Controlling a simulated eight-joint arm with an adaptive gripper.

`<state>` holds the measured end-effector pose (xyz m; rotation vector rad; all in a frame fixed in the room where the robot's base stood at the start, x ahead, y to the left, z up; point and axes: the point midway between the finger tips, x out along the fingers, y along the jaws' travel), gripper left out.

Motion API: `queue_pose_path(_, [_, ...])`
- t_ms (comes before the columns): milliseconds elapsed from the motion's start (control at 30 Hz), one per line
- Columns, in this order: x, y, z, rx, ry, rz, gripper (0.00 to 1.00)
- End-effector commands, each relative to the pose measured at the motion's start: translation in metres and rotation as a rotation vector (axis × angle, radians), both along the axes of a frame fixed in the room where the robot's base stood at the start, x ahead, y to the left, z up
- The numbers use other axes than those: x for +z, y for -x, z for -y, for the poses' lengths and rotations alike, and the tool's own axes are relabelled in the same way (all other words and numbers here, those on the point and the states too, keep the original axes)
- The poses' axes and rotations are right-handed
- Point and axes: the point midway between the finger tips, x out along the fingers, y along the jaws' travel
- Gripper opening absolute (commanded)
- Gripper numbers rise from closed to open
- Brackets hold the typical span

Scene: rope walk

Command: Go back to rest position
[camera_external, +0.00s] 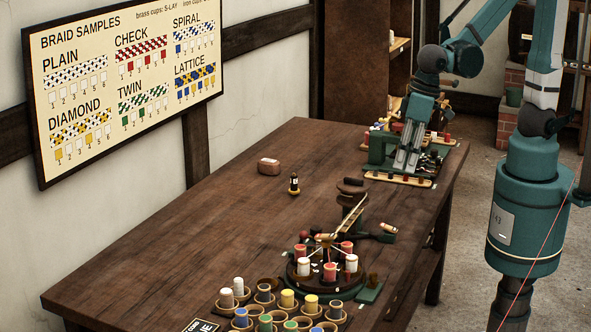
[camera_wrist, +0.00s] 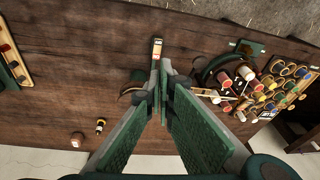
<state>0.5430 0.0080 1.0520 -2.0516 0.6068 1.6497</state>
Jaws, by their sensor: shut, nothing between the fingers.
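My gripper (camera_external: 404,163) is teal with pale grey fingers and hangs from my arm at the far end of the wooden table (camera_external: 160,250). In the external view it shows in front of the far tray of bobbins (camera_external: 400,178). In the wrist view my gripper (camera_wrist: 162,72) has its fingertips together, with nothing held between them. The tips point at the table between the far tray (camera_wrist: 15,65) and the round braiding stand (camera_wrist: 226,78). The exact height of the tips above the table cannot be told.
The braiding stand (camera_external: 318,283) carries several red and white bobbins. Cups of coloured bobbins (camera_external: 286,300) stand at the near end. The table's left side is clear.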

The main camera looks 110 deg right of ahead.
Motion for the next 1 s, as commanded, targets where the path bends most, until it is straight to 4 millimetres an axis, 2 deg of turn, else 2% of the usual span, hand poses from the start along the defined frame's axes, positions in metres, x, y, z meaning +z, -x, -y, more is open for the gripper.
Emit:
queue_pose_path(400, [0.040, 0.027, 0.003, 0.174, 0.021, 0.105, 0.00])
queue_pose_path(1000, [0.083, 0.069, 0.006, 0.413, 0.092, 0.260, 0.00])
